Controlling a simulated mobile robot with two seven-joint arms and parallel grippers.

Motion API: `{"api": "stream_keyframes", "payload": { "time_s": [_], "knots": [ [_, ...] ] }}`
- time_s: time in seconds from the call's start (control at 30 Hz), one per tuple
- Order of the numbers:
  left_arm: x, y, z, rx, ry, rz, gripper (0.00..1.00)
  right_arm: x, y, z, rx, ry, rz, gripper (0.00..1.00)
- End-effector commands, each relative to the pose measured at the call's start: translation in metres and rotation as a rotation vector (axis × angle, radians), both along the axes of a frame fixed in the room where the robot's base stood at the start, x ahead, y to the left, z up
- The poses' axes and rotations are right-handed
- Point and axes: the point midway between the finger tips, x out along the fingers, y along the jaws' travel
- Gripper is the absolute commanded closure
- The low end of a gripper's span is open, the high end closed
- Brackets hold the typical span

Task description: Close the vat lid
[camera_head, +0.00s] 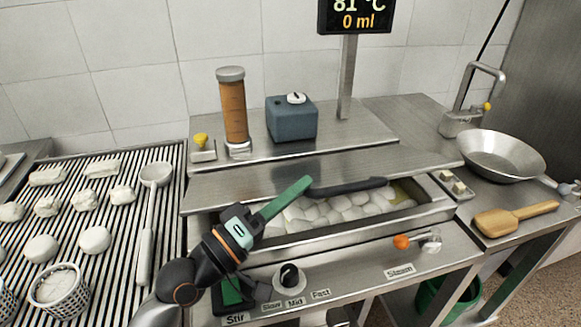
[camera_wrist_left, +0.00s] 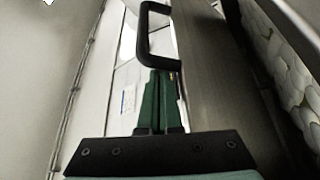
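The vat (camera_head: 430,217) is a steel trough holding several white lumps in yellowish liquid. Its lid (camera_head: 240,187) is a steel panel raised along the back, leaving the front of the vat uncovered. A dark curved handle (camera_head: 350,187) is on the lid; it also shows in the left wrist view (camera_wrist_left: 144,38). My left gripper (camera_head: 306,181) has green fingers that lie together, with no clear gap. Their tips are at the handle's left end. Whether they touch it, I cannot tell. The fingers also show in the left wrist view (camera_wrist_left: 160,80). My right gripper is not in view.
A knob (camera_head: 289,278) and an orange-tipped lever (camera_head: 402,241) are on the vat's front. An orange cylinder (camera_head: 233,108) and a blue-grey box (camera_head: 291,121) stand behind the lid. A ladle (camera_head: 147,225) lies left; a pan (camera_head: 500,158) and wooden scoop (camera_head: 515,218) are right.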

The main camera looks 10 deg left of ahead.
Motion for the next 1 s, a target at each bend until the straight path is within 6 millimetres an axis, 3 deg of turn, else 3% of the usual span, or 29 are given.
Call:
{"api": "stream_keyframes", "payload": {
  "time_s": [0.1, 0.3, 1.0],
  "knots": [
    [-0.006, -0.003, -0.018, 0.001, 0.004, -0.003, 1.0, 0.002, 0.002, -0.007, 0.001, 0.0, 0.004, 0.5],
    [-0.011, -0.005, -0.032, 0.001, 0.003, -0.002, 1.0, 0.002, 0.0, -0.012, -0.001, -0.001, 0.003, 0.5],
    [-0.014, -0.003, -0.037, 0.0, 0.002, 0.001, 1.0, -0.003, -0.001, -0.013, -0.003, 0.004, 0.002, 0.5]
  ]
}}
